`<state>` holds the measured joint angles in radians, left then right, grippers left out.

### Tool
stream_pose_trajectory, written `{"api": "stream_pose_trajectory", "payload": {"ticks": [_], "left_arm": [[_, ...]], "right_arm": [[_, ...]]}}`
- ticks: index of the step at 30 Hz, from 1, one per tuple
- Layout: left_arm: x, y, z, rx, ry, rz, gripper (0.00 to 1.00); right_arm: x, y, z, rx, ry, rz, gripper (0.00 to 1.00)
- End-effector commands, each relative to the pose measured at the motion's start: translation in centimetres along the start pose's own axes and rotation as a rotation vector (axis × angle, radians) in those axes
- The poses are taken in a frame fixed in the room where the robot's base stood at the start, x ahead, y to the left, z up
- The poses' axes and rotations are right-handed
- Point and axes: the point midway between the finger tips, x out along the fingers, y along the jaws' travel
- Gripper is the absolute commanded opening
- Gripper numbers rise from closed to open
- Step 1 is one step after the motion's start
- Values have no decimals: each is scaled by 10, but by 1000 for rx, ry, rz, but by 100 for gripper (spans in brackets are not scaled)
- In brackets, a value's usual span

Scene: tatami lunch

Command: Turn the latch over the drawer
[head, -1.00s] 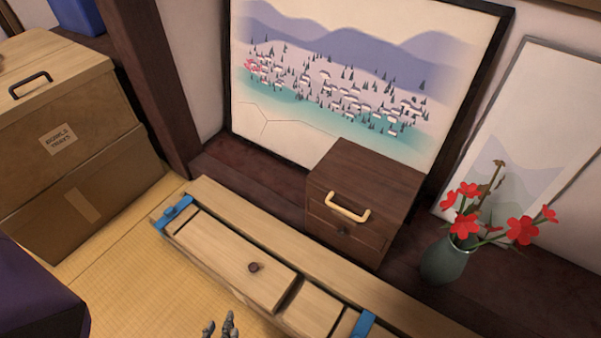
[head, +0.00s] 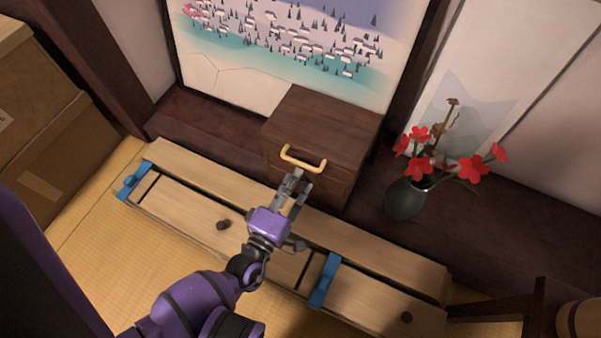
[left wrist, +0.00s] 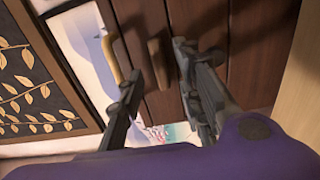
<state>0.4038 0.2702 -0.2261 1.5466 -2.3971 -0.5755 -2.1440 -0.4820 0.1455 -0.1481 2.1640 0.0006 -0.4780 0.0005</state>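A dark brown wooden cabinet (head: 322,135) with a beige bar handle (head: 303,160) stands on the dark ledge. The handle also shows in the left wrist view (left wrist: 118,58). A short brown wooden bar, seemingly the latch (left wrist: 158,60), lies on the dark planks in the left wrist view. In the head view my left gripper hides it. My left gripper (head: 300,184) is in front of the cabinet just below the handle. Its fingers (left wrist: 159,78) are apart, one on each side of the latch; contact cannot be told. My right gripper is in neither view.
A green vase (head: 405,199) with red flowers stands right of the cabinet. A long low wooden bench (head: 200,172) with blue clamps (head: 325,280) and dark knobs lies in front, under my left arm. A landscape picture (head: 330,60) stands behind; cardboard boxes (head: 50,140) are at left.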

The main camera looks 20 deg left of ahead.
Motion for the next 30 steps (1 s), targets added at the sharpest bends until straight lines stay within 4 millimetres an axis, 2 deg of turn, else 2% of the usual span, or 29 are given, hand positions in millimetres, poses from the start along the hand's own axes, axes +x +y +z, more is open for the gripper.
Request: {"api": "stream_pose_trajectory", "payload": {"ticks": [3,6,15,16,23,30], "left_arm": [[16,-1,0,-2,1,1,33],[24,0,0,-2,1,1,33],[27,0,-1,-2,1,0,33],[27,0,-1,-2,1,0,32],[27,0,0,-3,1,0,1],[27,0,0,-7,1,0,0]], "right_arm": [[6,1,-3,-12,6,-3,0],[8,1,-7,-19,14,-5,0],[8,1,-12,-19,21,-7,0],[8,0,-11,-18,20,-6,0],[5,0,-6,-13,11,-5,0],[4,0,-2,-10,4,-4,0]]}}
